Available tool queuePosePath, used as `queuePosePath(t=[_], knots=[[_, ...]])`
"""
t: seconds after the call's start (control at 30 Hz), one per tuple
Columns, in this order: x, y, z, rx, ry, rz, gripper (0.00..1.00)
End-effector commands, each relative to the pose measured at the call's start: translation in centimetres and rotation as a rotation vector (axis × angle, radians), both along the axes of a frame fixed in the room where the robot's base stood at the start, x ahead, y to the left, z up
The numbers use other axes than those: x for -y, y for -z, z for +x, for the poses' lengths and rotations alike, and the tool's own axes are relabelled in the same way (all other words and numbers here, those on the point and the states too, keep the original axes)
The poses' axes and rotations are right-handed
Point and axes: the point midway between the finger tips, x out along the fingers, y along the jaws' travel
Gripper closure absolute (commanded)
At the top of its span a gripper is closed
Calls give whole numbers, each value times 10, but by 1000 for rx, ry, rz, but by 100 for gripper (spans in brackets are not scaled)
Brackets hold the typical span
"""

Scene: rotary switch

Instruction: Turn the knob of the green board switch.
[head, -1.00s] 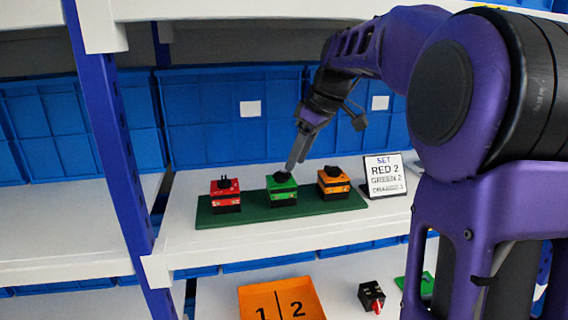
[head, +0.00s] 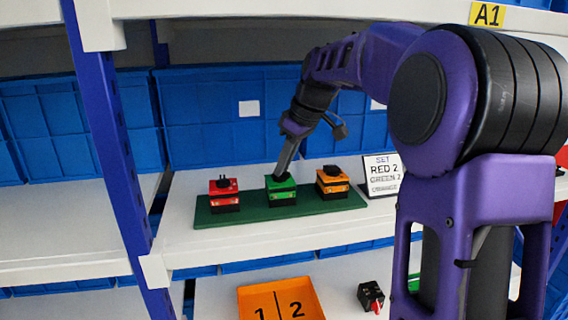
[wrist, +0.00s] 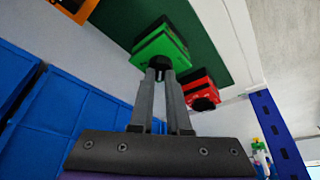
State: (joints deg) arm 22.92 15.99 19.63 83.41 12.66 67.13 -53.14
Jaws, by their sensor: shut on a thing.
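The green board switch (head: 281,190) is a green and black box in the middle of a dark green board (head: 330,206) on the shelf. Its round black knob (wrist: 159,63) shows in the wrist view. My gripper (head: 279,172) comes down from above onto the switch; in the wrist view my gripper (wrist: 160,74) has both fingertips at the knob, shut on it. The knob's pointer is hidden by the fingers.
A red switch (head: 224,194) stands left of the green one and an orange switch (head: 332,182) right. A sign (head: 383,175) reads SET RED 2, GREEN 2; its last line is blurred. Blue bins (head: 220,120) stand behind. An orange tray (head: 250,300) and a black switch (head: 371,296) sit below.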

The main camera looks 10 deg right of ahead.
Motion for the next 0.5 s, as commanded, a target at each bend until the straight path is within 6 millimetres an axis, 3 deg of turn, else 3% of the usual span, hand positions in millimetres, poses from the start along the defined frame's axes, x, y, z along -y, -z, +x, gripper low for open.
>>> queuePosePath(t=[0.5], knots=[[0, -1, -1, 1, 55, -1, 100]])
